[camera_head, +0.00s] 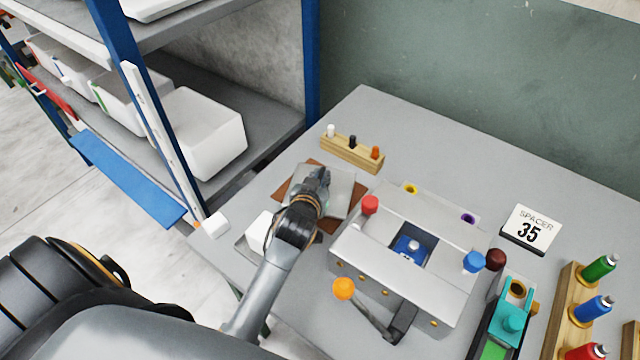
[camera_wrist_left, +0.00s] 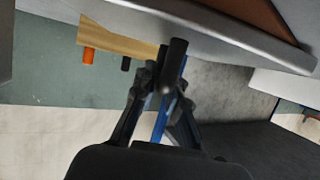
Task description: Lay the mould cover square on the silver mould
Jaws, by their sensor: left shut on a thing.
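A flat grey plate (camera_head: 342,188), which looks like the mould cover, is over a brown square mat (camera_head: 284,190) and turned relative to it. My left gripper (camera_head: 318,178) is over the plate. In the left wrist view, the gripper (camera_wrist_left: 168,75) is shut on a black knob-like piece (camera_wrist_left: 176,55), which looks like the plate's handle. I cannot tell whether the plate touches the mat. A silver-grey block (camera_head: 365,245) with a blue piece in its pocket stands to the right. A white block (camera_head: 261,229) is partly hidden by my left arm. My right gripper is not in view.
A wooden peg rack (camera_head: 350,153) stands behind the plate. An orange-knobbed lever (camera_head: 345,289) is in front of the block. A spacer sign (camera_head: 530,230), a teal device (camera_head: 510,325) and a bottle rack (camera_head: 570,310) are at the right. The table's back is clear.

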